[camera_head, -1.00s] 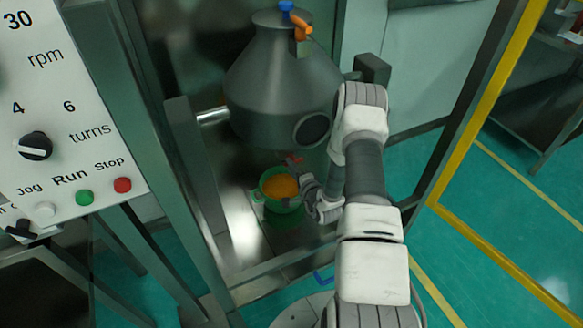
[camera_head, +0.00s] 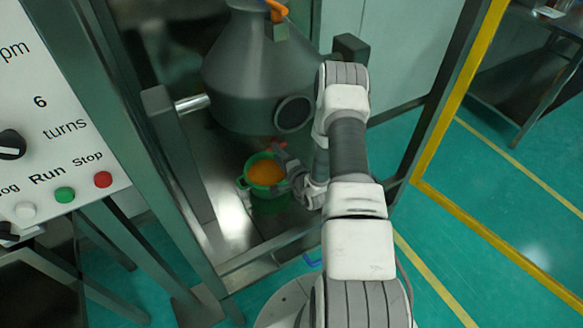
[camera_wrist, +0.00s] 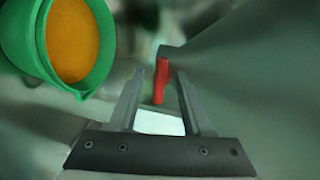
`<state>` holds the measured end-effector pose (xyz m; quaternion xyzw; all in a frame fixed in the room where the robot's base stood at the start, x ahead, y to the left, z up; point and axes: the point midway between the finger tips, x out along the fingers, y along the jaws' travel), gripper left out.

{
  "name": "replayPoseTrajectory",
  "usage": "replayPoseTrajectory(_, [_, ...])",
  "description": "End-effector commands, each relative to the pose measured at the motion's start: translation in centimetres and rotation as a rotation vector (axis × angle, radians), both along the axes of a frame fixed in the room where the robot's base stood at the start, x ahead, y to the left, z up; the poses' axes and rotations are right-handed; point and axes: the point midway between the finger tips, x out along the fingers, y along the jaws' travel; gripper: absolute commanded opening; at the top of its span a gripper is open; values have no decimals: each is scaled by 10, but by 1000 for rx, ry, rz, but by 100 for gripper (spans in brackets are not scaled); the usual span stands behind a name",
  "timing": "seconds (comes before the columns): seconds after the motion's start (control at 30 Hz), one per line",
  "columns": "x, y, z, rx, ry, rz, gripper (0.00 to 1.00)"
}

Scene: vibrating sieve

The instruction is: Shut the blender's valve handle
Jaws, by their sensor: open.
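The blender is a grey cone-shaped vessel (camera_head: 255,75) on a side axle. A red handle (camera_wrist: 160,82) at its lower end stands between the two fingertips of my gripper (camera_wrist: 160,75) in the wrist view; I cannot tell whether they touch it. My gripper is open. In the head view only a small bit of the red handle (camera_head: 280,144) shows, just beyond my gripper (camera_head: 277,153). An orange handle (camera_head: 276,8) is on the top of the vessel, cut by the picture edge.
A green bowl (camera_head: 247,184) with orange contents stands below the vessel, left of my gripper; it also shows in the wrist view (camera_wrist: 107,62). A control panel (camera_head: 60,130) is at the left. Grey frame posts (camera_head: 180,165) and a yellow-edged frame (camera_head: 447,110) flank the blender.

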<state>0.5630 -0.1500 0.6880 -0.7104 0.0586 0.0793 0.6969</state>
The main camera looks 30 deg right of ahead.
Motion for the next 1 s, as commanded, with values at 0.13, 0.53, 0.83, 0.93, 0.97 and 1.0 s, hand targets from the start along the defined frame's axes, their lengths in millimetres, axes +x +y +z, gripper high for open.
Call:
replayPoseTrajectory(0.13, [-30, -2, 6, 1, 5, -2, 50])
replayPoseTrajectory(0.53, [-124, -5, 24, 2, 5, -6, 50])
replayPoseTrajectory(0.83, [-157, -5, 31, 1, 3, -3, 50])
replayPoseTrajectory(0.93, [-160, -5, 31, 1, 3, -2, 50])
replayPoseTrajectory(0.97, [-160, -5, 31, 1, 3, -2, 50])
replayPoseTrajectory(1.0, [-160, -5, 31, 1, 3, -2, 50])
